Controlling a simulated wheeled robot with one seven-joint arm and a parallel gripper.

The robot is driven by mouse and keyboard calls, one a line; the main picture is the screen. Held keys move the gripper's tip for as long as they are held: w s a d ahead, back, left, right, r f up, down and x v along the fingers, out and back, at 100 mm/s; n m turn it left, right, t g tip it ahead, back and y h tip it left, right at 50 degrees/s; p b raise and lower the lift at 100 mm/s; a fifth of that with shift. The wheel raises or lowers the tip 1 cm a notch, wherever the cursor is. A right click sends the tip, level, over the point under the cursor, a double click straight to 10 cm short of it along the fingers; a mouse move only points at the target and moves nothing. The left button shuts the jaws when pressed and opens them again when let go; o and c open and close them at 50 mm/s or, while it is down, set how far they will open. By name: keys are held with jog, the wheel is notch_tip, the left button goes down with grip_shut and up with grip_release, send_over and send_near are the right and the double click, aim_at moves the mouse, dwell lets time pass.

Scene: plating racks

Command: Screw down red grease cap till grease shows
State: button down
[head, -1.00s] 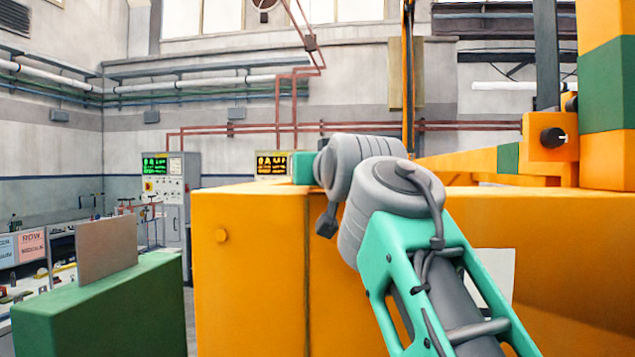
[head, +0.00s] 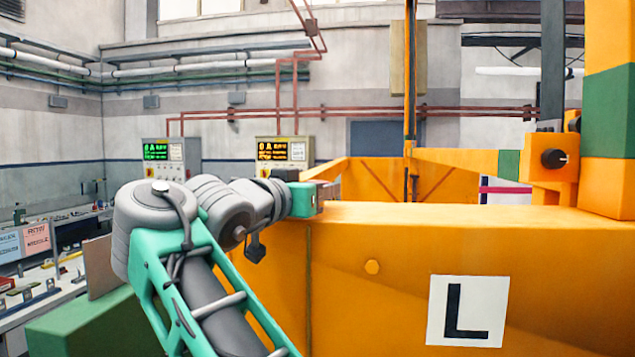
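No red grease cap can be made out in this view, and no grease shows. A black round knob (head: 553,158) sits on an orange block at the right, on or beside the upright post. My arm reaches from the bottom centre up to the left, then bends right. Its end, my gripper (head: 330,193), is at the top edge of the orange wall (head: 390,240), left of centre and well left of the knob. It is seen from behind and the side, small, so whether its fingers are open or hold anything is unclear.
A white plate with a black L (head: 467,311) is on the orange wall. Behind the wall is an open orange-sided space. A green block (head: 95,325) with an upright board stands at the left. Control cabinets (head: 284,152) stand farther back. An orange and green post (head: 608,110) rises at the right.

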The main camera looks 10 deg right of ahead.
jog(key=shift+r+h, duration=0.2)
jog(key=shift+h, duration=0.1)
jog(key=shift+f, duration=0.15)
jog(key=c, duration=0.9)
grip_release()
jog(key=shift+o, duration=0.2)
jog(key=shift+w+d, duration=0.1)
